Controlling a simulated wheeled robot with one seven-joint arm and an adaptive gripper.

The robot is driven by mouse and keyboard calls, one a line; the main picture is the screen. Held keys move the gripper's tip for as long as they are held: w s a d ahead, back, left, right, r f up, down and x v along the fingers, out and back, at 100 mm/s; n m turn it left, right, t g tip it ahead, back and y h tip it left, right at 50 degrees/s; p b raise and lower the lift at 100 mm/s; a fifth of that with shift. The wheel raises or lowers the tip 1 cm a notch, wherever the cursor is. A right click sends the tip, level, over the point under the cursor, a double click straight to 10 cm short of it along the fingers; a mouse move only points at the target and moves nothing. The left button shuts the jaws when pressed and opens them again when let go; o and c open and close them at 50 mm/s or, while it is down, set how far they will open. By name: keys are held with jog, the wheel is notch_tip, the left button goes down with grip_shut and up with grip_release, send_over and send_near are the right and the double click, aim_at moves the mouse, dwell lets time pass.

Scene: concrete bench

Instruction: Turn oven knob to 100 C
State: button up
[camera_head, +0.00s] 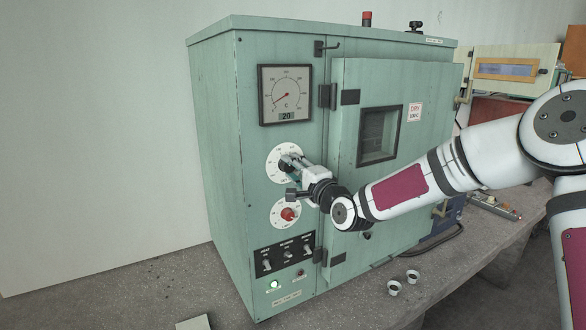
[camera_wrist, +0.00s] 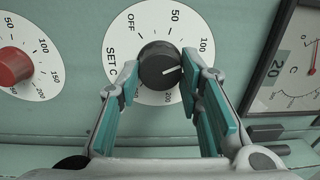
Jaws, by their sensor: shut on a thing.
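The green oven (camera_head: 225,120) stands on the bench with its control panel on the left of its front. Its upper white dial (camera_head: 272,165) carries the black knob (camera_wrist: 158,62), marked SET C in the wrist view. OFF, 50, 100 and 200 are readable; the right finger hides part of the scale. The knob's white line points right, towards the right finger, just past the 100 mark. My gripper (camera_wrist: 160,72) is shut on the black knob, one teal-padded finger on each side. In the head view my gripper (camera_head: 290,163) largely covers the knob.
A red knob (camera_head: 288,214) on its own white dial is just below. A gauge (camera_head: 285,94) above reads 20 C.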

jog(key=shift+f, duration=0.1)
dwell(0.3)
jog(key=o, duration=1.2)
jog(key=shift+c, duration=0.2)
jog(key=v, duration=1.2)
